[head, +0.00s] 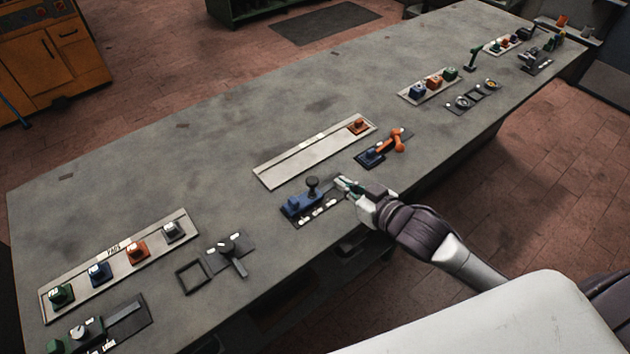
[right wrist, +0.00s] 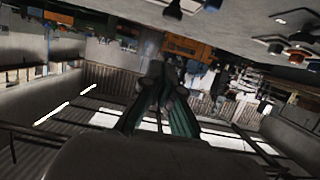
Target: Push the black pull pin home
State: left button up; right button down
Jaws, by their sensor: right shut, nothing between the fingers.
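A blue fixture (head: 296,206) sits on a dark plate with white labels near the front edge of the bench. A black round knob on a stem (head: 312,184), which looks like the pull pin, stands up at its back right. My right gripper (head: 345,184) is just to the right of this knob, low over the bench, with green fingers shut and empty. A small gap shows between fingertips and knob. In the right wrist view my fingers (right wrist: 167,78) come together in the middle; I cannot make out the pin there for certain. My left gripper is not in view.
Right of the fixture is a plate with an orange lever (head: 397,142). Behind lies a long pale tray (head: 300,160) with an orange block (head: 358,125). A black handle unit (head: 228,250) and a tray of coloured blocks (head: 118,262) are at left. The bench's back middle is clear.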

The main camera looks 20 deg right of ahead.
jog(key=p, duration=0.2)
send_over(316, 183)
notch_tip(316, 183, down, 2)
notch_tip(316, 183, down, 3)
jog(key=shift+s+a+r, duration=0.1)
jog(key=shift+s, duration=0.05)
jog(key=shift+s+f, duration=0.1)
jog(key=shift+f, duration=0.65)
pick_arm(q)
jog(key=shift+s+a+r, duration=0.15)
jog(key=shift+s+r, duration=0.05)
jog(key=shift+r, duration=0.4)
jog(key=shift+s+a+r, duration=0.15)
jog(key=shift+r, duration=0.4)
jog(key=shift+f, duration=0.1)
pick_arm(e)
jog(key=shift+f, duration=0.15)
notch_tip(316, 183, down, 3)
jog(key=shift+b, duration=0.9)
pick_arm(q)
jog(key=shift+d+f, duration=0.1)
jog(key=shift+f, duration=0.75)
pick_arm(e)
jog(key=shift+s, duration=0.15)
